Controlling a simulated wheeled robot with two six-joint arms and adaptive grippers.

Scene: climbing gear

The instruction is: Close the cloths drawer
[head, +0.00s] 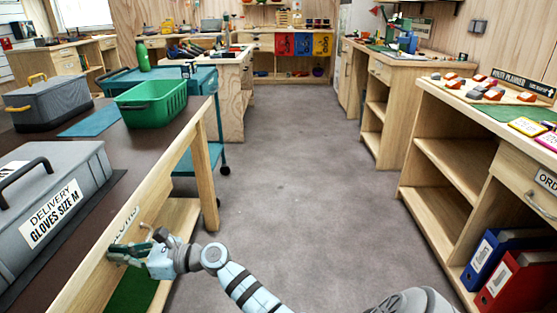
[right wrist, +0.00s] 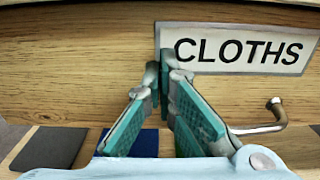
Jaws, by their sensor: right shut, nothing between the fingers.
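The cloths drawer is in the wooden bench at the left of the head view, and its lettered label (head: 124,222) is partly visible there. In the right wrist view the wooden drawer front (right wrist: 80,65) fills the picture, with the white CLOTHS label (right wrist: 240,48) and a bent metal handle (right wrist: 262,127) at the right. My right gripper (head: 118,252) is at the drawer front, its shut, empty fingertips (right wrist: 165,65) over the label's left end. Whether they touch the wood, and how far the drawer stands out, I cannot tell. My left gripper is out of view.
A grey gloves box (head: 60,195) and a green basket (head: 150,103) stand on the bench. Right of my arm the floor (head: 290,190) is clear. An open shelf unit (head: 445,155) with blue and red binders stands at the right.

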